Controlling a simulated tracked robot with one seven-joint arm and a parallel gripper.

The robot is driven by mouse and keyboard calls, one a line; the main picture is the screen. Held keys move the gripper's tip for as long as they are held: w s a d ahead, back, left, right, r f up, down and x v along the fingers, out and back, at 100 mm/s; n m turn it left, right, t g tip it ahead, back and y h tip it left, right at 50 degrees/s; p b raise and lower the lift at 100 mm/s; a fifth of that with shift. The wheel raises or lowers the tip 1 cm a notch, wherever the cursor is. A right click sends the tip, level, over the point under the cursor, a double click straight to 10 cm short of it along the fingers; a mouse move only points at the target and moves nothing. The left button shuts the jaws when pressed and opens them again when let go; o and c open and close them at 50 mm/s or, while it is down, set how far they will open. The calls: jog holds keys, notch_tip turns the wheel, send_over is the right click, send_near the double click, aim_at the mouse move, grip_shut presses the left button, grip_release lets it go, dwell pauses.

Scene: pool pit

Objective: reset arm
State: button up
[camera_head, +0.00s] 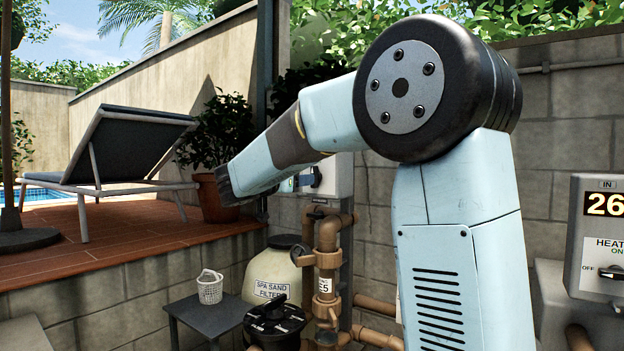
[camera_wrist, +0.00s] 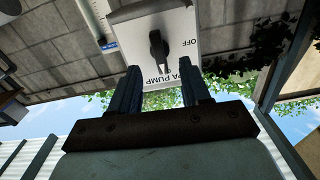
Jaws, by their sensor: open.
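My arm rises in the middle of the head view and bends left, with my gripper (camera_head: 226,184) at its far end. In the wrist view my gripper (camera_wrist: 161,92) has its two dark ribbed fingers apart, with nothing between them. Beyond the fingers is a pale switch box (camera_wrist: 205,40) with a black knob (camera_wrist: 158,48). Its lettering reads "OFF" and "A PUMP", partly hidden by a finger. In the head view a switch box (camera_head: 340,177) shows behind my arm, partly hidden. I cannot tell whether my gripper touches it.
A tan spa sand filter (camera_head: 268,270) and brown pipes (camera_head: 328,242) stand below my gripper. A small table (camera_head: 200,318) holds a white basket (camera_head: 210,289). A heater panel (camera_head: 600,232) is at the right. A wooden deck (camera_head: 110,235) with a lounge chair (camera_head: 120,150) lies left.

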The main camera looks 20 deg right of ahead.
jog(key=shift+v, duration=1)
jog(key=s+d+f+n+g+y, duration=0.2)
jog(key=s+d+f, duration=0.15)
jog(key=s, duration=0.35)
jog(key=s+d+f+n+g+y, duration=0.2)
jog(key=s+f, duration=0.2)
jog(key=s, duration=0.2)
jog(key=s+d+f+n+g+y, duration=0.2)
jog(key=s+d+f+y, duration=0.15)
jog(key=s, duration=0.35)
jog(key=s+a+f+n+y, duration=0.2)
jog(key=s+a+f+y, duration=0.1)
jog(key=s+f, duration=0.2)
jog(key=s+a+f+n+t+y, duration=0.1)
jog(key=s+a+f+n+y, duration=0.2)
jog(key=s, duration=0.7)
jog(key=shift+a+f+y, duration=0.3)
jog(key=shift+f+y, duration=0.15)
jog(key=shift+f, duration=0.55)
